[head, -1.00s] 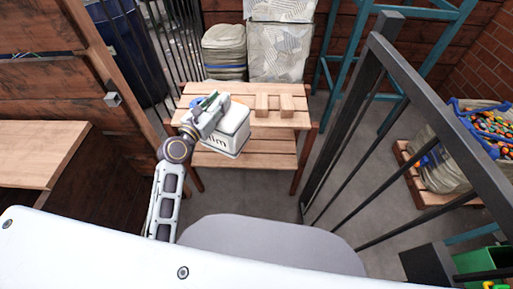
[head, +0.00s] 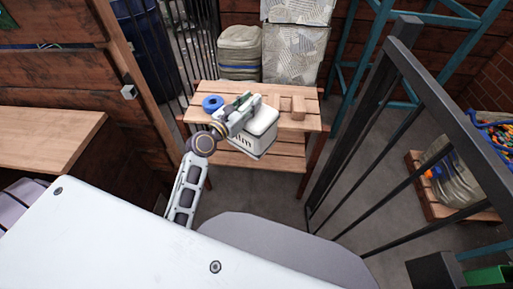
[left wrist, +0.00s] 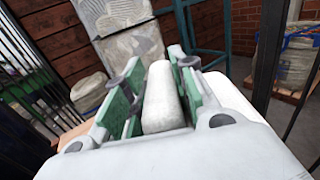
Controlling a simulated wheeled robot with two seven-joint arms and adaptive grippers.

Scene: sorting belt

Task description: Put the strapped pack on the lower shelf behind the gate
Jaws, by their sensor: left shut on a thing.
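The pack (head: 262,137) is a white, boxy thing with dark lettering on its front. My left gripper (head: 240,110) is shut on it from above. In the left wrist view a pale, rounded bar or handle on the pack (left wrist: 163,98) sits between the green finger pads (left wrist: 160,100). The pack hangs at the front edge of a two-level wooden shelf unit and hides part of both levels. The lower shelf (head: 287,155) shows bare to its right. The gate (head: 447,82) of dark metal bars stands at the right. My right gripper is not in view.
A wooden post (head: 130,90) is at the left. Grey floor between shelf and gate (head: 320,185) is clear.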

